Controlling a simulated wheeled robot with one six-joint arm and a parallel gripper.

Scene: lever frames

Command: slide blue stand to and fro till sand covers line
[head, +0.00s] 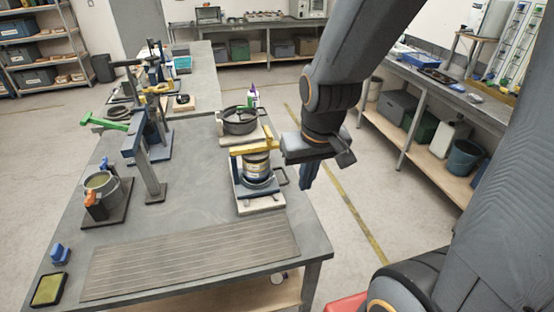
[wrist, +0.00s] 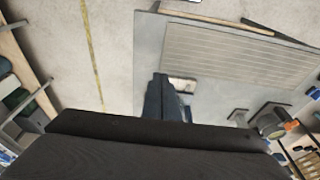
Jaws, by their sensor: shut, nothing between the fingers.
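A blue stand (head: 240,187) sits on a pale board near the table's right edge. It has a yellow arm (head: 256,147) across its top and holds a banded cylinder (head: 257,166). A grey loop handle (head: 281,177) sticks out at its right. I cannot make out sand or a line in the cylinder. My gripper (head: 305,185) points down just right of the stand, beyond the table edge, apart from the handle as far as I can tell. Its fingers are together and empty. In the wrist view, the fingers (wrist: 160,103) hide part of a pale board (wrist: 183,85).
A ribbed grey mat (head: 190,260) lies at the table's front. A dark blue post with a green lever (head: 112,124) and a pot (head: 103,187) stand left. A black pan (head: 239,120) is behind the stand. Open floor (head: 335,215) lies right of the table.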

